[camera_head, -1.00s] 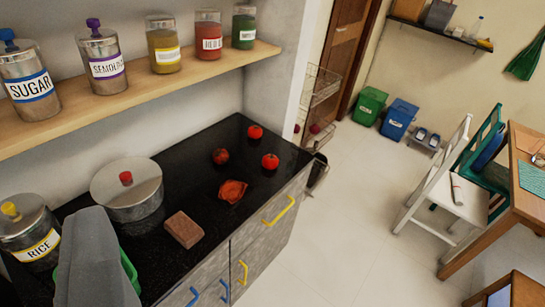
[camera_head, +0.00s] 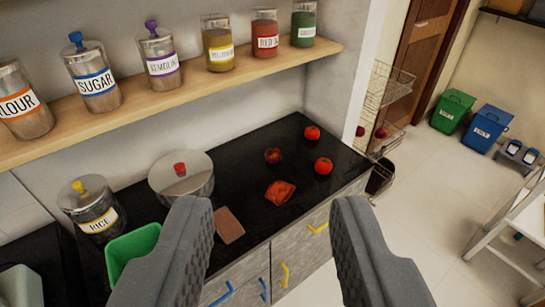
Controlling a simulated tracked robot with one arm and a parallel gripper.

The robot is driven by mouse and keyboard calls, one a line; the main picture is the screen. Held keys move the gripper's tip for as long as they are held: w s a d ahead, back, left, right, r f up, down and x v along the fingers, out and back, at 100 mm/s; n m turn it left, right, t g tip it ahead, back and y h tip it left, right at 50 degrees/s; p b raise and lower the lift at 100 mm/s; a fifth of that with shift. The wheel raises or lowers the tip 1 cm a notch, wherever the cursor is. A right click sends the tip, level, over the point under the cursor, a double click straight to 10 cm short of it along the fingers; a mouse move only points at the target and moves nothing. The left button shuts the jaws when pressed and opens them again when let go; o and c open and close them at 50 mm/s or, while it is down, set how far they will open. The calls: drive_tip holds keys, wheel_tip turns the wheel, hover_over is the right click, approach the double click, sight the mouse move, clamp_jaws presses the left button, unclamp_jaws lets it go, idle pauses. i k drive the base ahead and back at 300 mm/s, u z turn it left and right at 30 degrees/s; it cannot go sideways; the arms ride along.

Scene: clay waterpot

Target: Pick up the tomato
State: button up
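Two bright red tomatoes lie on the black countertop: one at the back (camera_head: 312,132) and one nearer the front edge (camera_head: 323,166). A darker, brownish-red round item (camera_head: 273,155), perhaps another tomato or a pomegranate, lies to their left. My gripper (camera_head: 274,212) is open and empty, with its two grey fingers spread wide in the foreground. The tomatoes are beyond the fingertips, apart from them and slightly right of the middle of the gap.
An orange-red crumpled piece (camera_head: 280,192) and a brown block (camera_head: 228,225) lie on the counter (camera_head: 238,160). A lidded pot (camera_head: 182,177), a rice jar (camera_head: 93,208) and a green container (camera_head: 131,248) stand left. A shelf (camera_head: 180,88) with jars hangs above.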

sight(274, 154)
drive_tip(key=z, duration=0.05)
drive_tip(key=i, duration=1)
drive_tip(key=u, duration=0.05)
